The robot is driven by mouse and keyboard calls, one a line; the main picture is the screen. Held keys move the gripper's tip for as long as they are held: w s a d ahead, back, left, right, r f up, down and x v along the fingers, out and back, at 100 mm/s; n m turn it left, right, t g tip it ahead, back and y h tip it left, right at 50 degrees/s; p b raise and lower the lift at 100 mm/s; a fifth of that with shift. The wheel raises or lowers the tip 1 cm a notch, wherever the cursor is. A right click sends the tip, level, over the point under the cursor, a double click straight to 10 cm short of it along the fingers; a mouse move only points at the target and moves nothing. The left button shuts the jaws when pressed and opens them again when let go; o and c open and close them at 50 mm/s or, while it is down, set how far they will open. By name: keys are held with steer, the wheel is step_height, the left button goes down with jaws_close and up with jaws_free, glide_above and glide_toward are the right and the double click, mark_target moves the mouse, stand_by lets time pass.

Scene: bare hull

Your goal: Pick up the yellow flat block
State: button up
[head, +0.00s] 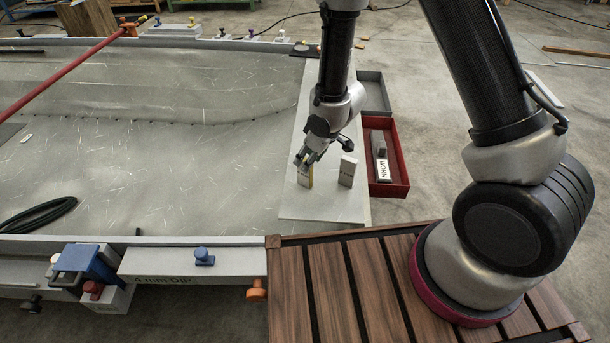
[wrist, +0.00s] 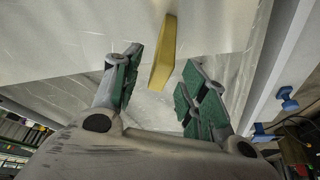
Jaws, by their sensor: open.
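The yellow flat block (wrist: 163,55) stands in the wrist view just past the gap between my fingertips, nearer the left finger. In the head view it shows as a small upright piece with a yellow edge (head: 310,179) on the pale board, partly hidden by my gripper (head: 309,158). My gripper also shows in the wrist view (wrist: 162,66), its green-padded fingers spread apart with nothing held. I cannot tell whether a finger touches the block.
A grey upright block (head: 347,171) stands to the right on the pale board (head: 325,207). A red tray (head: 396,160) holding a block marked "WORN" (head: 381,168) lies beyond it, with a grey tray (head: 374,92) behind. The hull floor left of the board is mostly clear.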

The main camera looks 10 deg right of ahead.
mark_target(306, 160)
steer(key=x, duration=0.3)
steer(key=shift+a+f, duration=0.1)
steer(key=shift+a, duration=0.05)
jaws_close()
